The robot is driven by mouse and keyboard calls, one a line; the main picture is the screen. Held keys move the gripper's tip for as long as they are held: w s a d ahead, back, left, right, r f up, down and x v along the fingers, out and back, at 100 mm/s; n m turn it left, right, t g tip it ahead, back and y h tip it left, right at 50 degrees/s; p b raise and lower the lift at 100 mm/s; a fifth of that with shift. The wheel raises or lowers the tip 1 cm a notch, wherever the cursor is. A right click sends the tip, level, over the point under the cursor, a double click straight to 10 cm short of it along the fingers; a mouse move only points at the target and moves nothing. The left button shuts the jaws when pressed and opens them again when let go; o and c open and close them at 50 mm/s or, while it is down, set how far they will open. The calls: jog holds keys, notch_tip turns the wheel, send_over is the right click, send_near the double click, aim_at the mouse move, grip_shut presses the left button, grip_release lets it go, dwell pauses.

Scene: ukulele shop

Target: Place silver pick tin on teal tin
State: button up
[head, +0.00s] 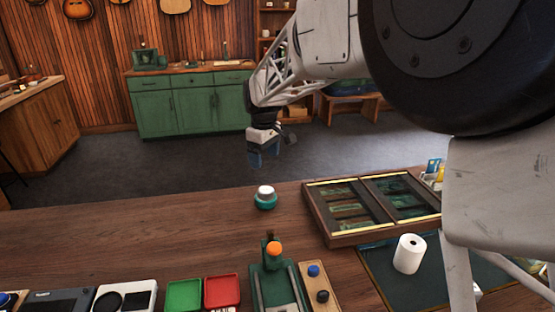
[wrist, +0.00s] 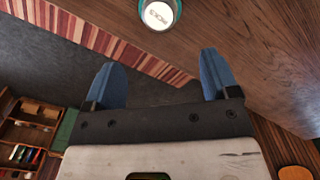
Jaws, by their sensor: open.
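The silver pick tin (head: 265,190) sits on top of the teal tin (head: 265,203) near the far edge of the wooden counter. In the wrist view the silver pick tin (wrist: 159,14) shows its pale lettered lid at the top, with a rim of the teal tin (wrist: 178,10) around it. My gripper (head: 262,160) hangs above and beyond the tins, apart from them. Its blue fingers (wrist: 158,60) are spread open with nothing between them.
A wooden display case (head: 318,215) stands right of the tins, with a white paper roll (head: 409,253) in front of it. Green (head: 184,295) and red trays (head: 222,291) and a green stand (head: 272,285) line the near side. The counter left of the tins is clear.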

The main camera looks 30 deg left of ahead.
jog(key=shift+d, duration=0.1)
dwell(0.3)
jog(key=s+d+r+m, duration=0.1)
jog(key=d+r+m, duration=0.2)
jog(key=d, duration=1)
jog(key=d+r+m+t, duration=0.1)
jog(key=d+r+m, duration=0.15)
jog(key=d, duration=1.05)
jog(key=s+d+r+m, duration=0.1)
jog(key=d+r+m, duration=0.15)
jog(key=d, duration=0.95)
jog(key=s+d+f+m+t, duration=0.1)
jog(key=s+d+m, duration=0.2)
jog(key=s+d, duration=0.35)
jog(key=s+d+m, duration=0.2)
jog(key=s+d, duration=0.2)
jog(key=d, duration=0.6)
jog(key=s+d+f+m, duration=0.5)
jog(key=s+d, duration=0.5)
jog(key=s, duration=0.4)
jog(key=shift+d+f+t, duration=0.3)
jog(key=shift+d+f, duration=0.1)
jog(key=shift+f, duration=0.2)
